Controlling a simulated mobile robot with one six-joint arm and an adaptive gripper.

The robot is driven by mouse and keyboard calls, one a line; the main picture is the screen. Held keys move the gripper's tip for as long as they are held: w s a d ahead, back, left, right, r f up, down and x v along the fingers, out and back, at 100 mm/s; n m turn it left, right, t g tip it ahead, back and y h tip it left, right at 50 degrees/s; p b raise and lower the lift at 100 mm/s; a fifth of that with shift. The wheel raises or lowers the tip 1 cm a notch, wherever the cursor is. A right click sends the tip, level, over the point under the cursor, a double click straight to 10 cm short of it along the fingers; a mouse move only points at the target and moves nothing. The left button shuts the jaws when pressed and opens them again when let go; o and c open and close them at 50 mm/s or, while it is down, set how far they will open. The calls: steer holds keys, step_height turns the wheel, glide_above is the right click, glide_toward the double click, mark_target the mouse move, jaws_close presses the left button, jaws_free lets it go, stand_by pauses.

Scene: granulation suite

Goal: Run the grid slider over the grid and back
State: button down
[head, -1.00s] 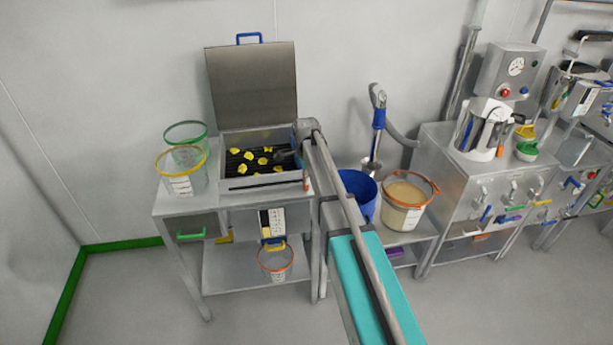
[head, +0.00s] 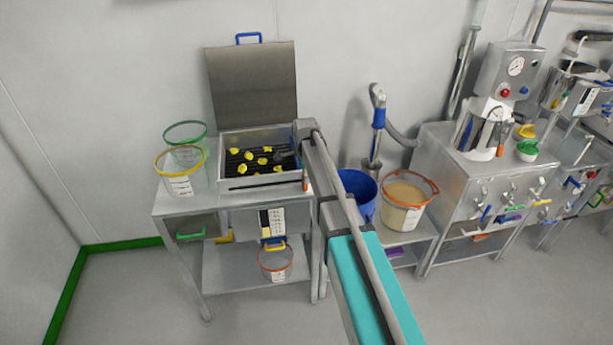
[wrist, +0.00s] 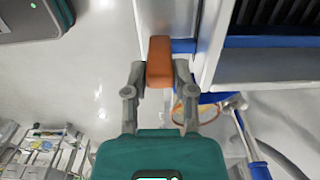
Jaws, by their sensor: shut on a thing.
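The grid (head: 240,168) is a set of dark bars in an open metal box (head: 262,181), with several yellow lumps lying on it. The box's lid (head: 252,85) stands up behind. In the wrist view my gripper (wrist: 160,75) has its two fingers closed on an orange block (wrist: 160,60), which looks like the grid slider's handle. The block is beside the box wall, and dark slits (wrist: 275,12) show at the upper right. In the head view my arm hides most of the gripper at the box's right side. The rest of the slider cannot be made out.
A yellow-rimmed tub (head: 182,180) and a green-rimmed tub (head: 186,135) stand left of the box. An orange-rimmed bucket (head: 276,265) is on the shelf below. A blue bucket (head: 358,190) and a bucket of pale powder (head: 405,200) stand to the right.

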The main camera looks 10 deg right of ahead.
steer(key=shift+a, duration=7.05)
steer(key=shift+a, duration=5.95)
